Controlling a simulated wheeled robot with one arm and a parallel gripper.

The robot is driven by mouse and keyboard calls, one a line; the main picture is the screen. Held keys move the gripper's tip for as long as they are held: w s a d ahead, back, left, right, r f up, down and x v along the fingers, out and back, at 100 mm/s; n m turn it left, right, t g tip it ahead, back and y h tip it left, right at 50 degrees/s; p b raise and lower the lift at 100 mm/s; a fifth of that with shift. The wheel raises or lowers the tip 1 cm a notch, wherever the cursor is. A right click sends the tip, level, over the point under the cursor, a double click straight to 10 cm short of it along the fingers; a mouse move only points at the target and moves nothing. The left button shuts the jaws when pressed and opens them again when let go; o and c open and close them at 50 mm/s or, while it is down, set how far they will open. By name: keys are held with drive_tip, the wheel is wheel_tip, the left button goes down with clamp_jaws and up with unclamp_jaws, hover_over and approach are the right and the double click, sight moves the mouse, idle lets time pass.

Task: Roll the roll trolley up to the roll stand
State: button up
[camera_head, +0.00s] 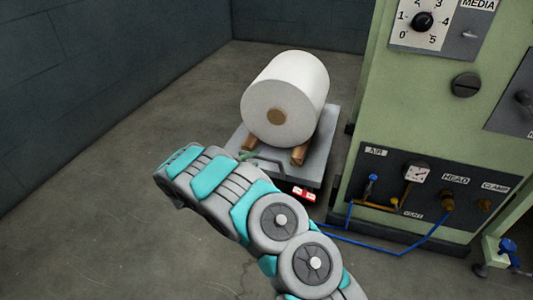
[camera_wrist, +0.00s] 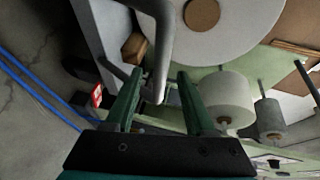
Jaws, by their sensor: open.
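The roll trolley (camera_head: 327,150) is a low grey platform with wooden chocks, standing on the floor beside the green machine. A large white roll (camera_head: 287,92) lies on it and also shows in the wrist view (camera_wrist: 240,35). The trolley's grey bar handle (camera_wrist: 163,40) reaches down between the green fingers of my gripper (camera_wrist: 159,76) in the wrist view. The fingers are apart on either side of the bar, and I cannot tell if either touches it. In the head view my arm hides most of my gripper. I cannot make out the roll stand for certain.
The green machine (camera_head: 356,120) with dials and valves stands close on the trolley's right. Blue hoses (camera_head: 375,249) run along the floor near its base. Smaller rolls (camera_wrist: 228,98) show in the wrist view. Open floor (camera_head: 90,215) lies left, up to dark walls (camera_head: 90,70).

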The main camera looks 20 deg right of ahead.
drive_tip(key=x, duration=0.6)
drive_tip(key=shift+w+d, duration=0.2)
drive_tip(key=shift+d, duration=0.1)
drive_tip(key=shift+f, duration=0.1)
drive_tip(key=shift+c, duration=0.2)
clamp_jaws()
drive_tip(key=shift+f, duration=0.1)
idle(0.8)
